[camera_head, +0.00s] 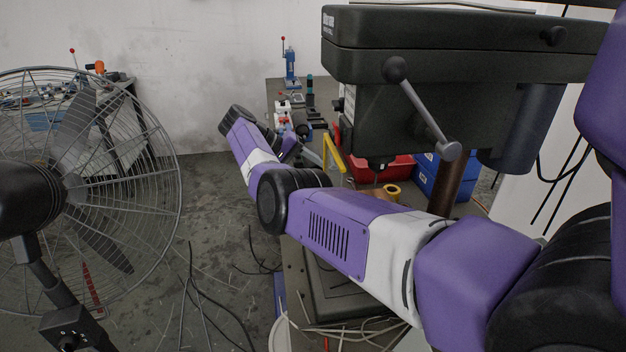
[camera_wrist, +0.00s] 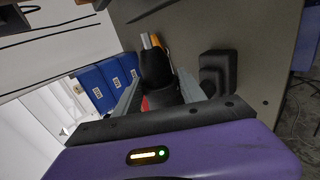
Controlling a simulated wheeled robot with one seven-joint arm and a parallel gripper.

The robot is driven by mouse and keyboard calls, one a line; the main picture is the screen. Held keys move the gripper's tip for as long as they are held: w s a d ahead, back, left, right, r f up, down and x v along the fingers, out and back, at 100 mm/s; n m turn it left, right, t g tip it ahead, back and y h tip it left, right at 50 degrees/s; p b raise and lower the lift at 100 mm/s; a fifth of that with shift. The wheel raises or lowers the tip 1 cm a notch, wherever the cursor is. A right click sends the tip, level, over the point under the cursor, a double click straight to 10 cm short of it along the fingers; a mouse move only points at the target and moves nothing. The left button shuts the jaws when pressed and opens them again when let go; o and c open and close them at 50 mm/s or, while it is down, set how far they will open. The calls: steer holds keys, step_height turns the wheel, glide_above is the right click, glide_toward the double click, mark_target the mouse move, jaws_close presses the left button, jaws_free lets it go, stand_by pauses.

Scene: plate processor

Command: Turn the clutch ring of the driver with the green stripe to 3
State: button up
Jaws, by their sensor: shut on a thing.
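In the wrist view, my gripper (camera_wrist: 157,77) has its two grey fingers on either side of a black, rounded tool (camera_wrist: 157,68), which looks like a driver. It is shut on this tool. A red patch (camera_wrist: 145,103) shows low between the fingers. No green stripe, clutch ring numbers or pointer can be read, so I cannot tell which driver this is or its setting. In the head view, my gripper is largely hidden by my arm over the bench. An upright dark thing with a teal top (camera_head: 309,79) stands farther back there.
A drill press (camera_head: 430,110) overhangs my arm closely. Blue bins (camera_head: 438,180) and a red bin (camera_head: 395,168) stand behind it. A blue hand press (camera_head: 291,68) is at the bench's far end. In the wrist view, a black block (camera_wrist: 216,75) sits right of the tool. A caged fan (camera_head: 75,190) stands left.

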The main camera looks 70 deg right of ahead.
steer(key=shift+w+g+h+b, duration=0.1)
steer(key=shift+g+h+b, duration=0.3)
steer(key=shift+b, duration=0.5)
steer(key=o, duration=1.4)
